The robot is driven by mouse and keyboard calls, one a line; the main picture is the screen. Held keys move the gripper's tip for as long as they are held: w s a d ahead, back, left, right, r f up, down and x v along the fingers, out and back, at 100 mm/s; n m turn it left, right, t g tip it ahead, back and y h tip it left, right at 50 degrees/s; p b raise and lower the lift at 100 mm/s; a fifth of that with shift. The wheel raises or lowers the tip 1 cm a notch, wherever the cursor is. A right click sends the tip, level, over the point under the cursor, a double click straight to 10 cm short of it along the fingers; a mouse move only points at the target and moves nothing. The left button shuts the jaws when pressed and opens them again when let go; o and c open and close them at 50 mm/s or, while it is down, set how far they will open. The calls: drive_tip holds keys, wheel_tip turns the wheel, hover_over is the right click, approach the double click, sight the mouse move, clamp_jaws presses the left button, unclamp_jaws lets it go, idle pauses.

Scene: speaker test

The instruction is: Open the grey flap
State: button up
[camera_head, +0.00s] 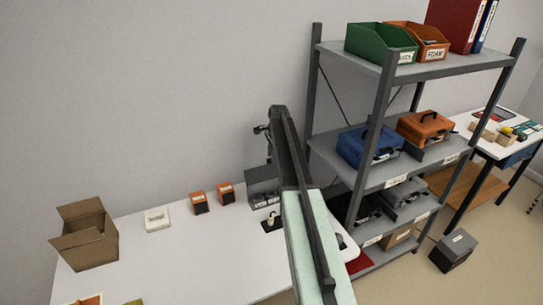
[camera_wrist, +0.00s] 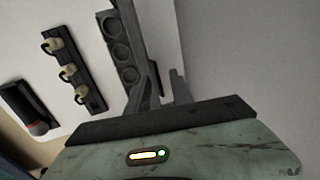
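A grey upright box (camera_head: 262,183) stands on the white table, partly hidden behind my arm. A grey panel with round recesses (camera_wrist: 120,45) fills the upper middle of the wrist view, its lower end near my fingers. I cannot tell for sure which grey part is the flap, or whether it is open. My gripper (camera_wrist: 157,82) has its two fingers apart, with a gap between them. The left finger overlaps the panel in view; I cannot tell if it touches. In the head view the fingers are not clear.
A black strip with pale knobs (camera_wrist: 72,70) and a black-and-red device (camera_wrist: 25,108) lie left of the panel. An open cardboard box (camera_head: 90,240), a white block (camera_head: 157,218) and two orange-and-black boxes (camera_head: 199,203) stand on the table. A shelf (camera_head: 345,182) rises right of my arm.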

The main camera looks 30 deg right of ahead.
drive_tip(key=p+v, duration=0.6)
drive_tip(key=v, duration=0.1)
drive_tip(key=s+a+f+n+b, duration=0.2)
drive_tip(key=s+a, duration=0.2)
drive_tip(key=a, duration=0.7)
drive_tip(key=s+a+f+n+b, duration=0.2)
drive_tip(key=s+a, duration=0.1)
drive_tip(key=a, duration=0.9)
drive_tip(key=s+a+n+g, duration=0.1)
drive_tip(key=s+a+n, duration=0.3)
drive_tip(key=s+n, duration=0.3)
drive_tip(key=s+a+f+n+g+b, duration=0.1)
drive_tip(key=s+a+n, duration=0.4)
drive_tip(key=s, duration=1.1)
drive_tip(key=n, duration=0.2)
drive_tip(key=shift+s+f+n, duration=0.25)
drive_tip(key=shift+s+n, duration=0.05)
drive_tip(key=shift+n, duration=0.1)
